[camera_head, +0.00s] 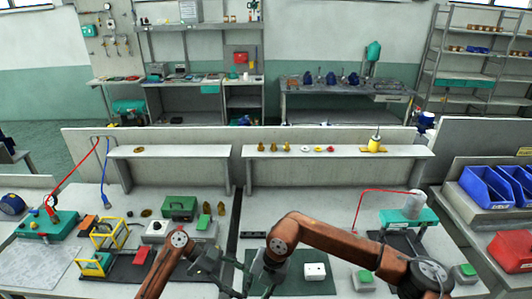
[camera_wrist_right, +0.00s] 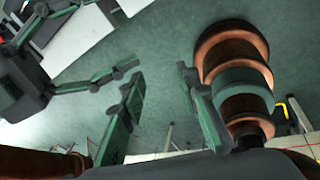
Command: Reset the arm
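My two copper-coloured arms reach over the front of the bench in the head view. My left gripper (camera_head: 215,264) is at the bottom centre, close beside my right gripper (camera_head: 258,277). In the right wrist view my right gripper (camera_wrist_right: 162,76) has its two fingers apart with nothing between them. My left gripper (camera_wrist_right: 105,38) shows at the upper left of that view, fingers also spread and empty. In the head view the fingers of both are partly hidden and cut by the lower edge.
A green toolbox (camera_head: 179,208), yellow frames (camera_head: 108,232) and a red block (camera_head: 142,256) stand left. A pump fixture (camera_head: 410,215) stands right. A raised shelf (camera_head: 330,152) runs behind.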

